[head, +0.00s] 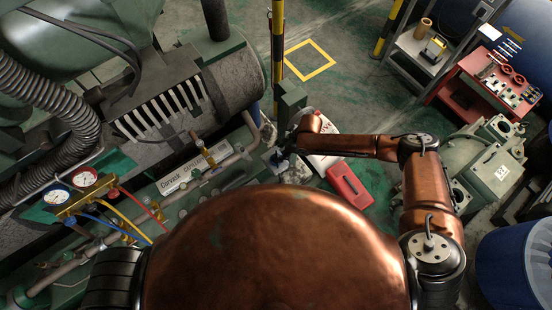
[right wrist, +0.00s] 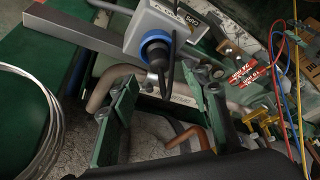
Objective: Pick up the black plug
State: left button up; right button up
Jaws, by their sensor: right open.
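In the right wrist view, the black plug (right wrist: 157,56) sits at the blue ring of a socket on a grey box (right wrist: 160,22), with a dark piece hanging below it. My right gripper (right wrist: 163,80) is open. Its two green fingers stand apart, one on each side below the plug, and nothing is held between them. Whether either finger touches the plug cannot be told. In the head view, my right gripper (head: 277,158) is small and dark beside the pipework at the centre. The plug cannot be made out there. My left gripper does not show.
A gauge manifold (head: 75,195) with red, blue and yellow hoses lies left of my body. A long pipe (head: 215,170) runs beside the compressor (head: 190,95). A red case (head: 349,185) lies right of my gripper. A grey bar (right wrist: 90,40) is close to the socket box.

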aim_at(277, 156)
jog(key=x, duration=0.6)
jog(key=shift+d, duration=0.1)
jog(key=shift+c, duration=0.2)
jog(key=c, duration=1.1)
